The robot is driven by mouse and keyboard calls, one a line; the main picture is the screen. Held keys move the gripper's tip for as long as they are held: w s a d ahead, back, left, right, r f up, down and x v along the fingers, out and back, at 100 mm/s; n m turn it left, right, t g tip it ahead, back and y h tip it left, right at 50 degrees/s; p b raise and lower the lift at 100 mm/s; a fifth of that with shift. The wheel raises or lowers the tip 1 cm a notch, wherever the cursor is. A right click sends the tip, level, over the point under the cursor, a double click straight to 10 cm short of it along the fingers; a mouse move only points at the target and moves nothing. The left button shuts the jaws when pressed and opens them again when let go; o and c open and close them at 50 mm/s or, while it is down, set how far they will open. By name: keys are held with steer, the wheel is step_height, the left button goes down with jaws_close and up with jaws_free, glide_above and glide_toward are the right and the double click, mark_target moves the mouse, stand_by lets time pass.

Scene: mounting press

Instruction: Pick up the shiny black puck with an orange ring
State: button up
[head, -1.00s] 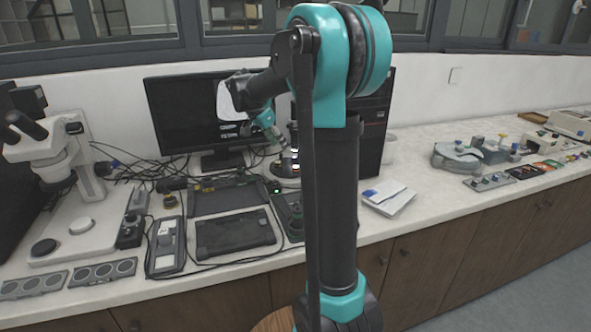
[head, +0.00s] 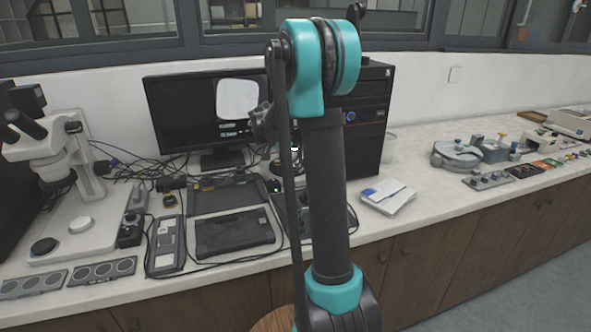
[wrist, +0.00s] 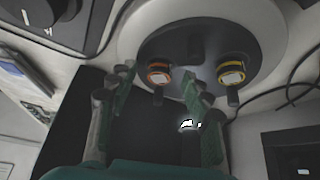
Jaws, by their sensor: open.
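The black puck with an orange ring (wrist: 158,74) shows in the wrist view. It sits on a dark round plate (wrist: 195,45) and has a bright, shiny centre. My gripper (wrist: 158,78) is open, with one green-padded finger to each side of the orange ring in the picture. I cannot tell how far the fingertips are from the puck, and I see no contact. In the head view my own arm hides the gripper and the puck.
A similar puck with a yellow ring (wrist: 232,72) sits on the same plate, just right of my right finger. A white rim (wrist: 138,22) surrounds the plate. A cable (wrist: 275,92) runs at right. A monitor (head: 180,110) and a computer tower (head: 372,130) stand behind.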

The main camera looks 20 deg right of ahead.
steer(key=shift+f, duration=0.15)
steer(key=c, duration=1)
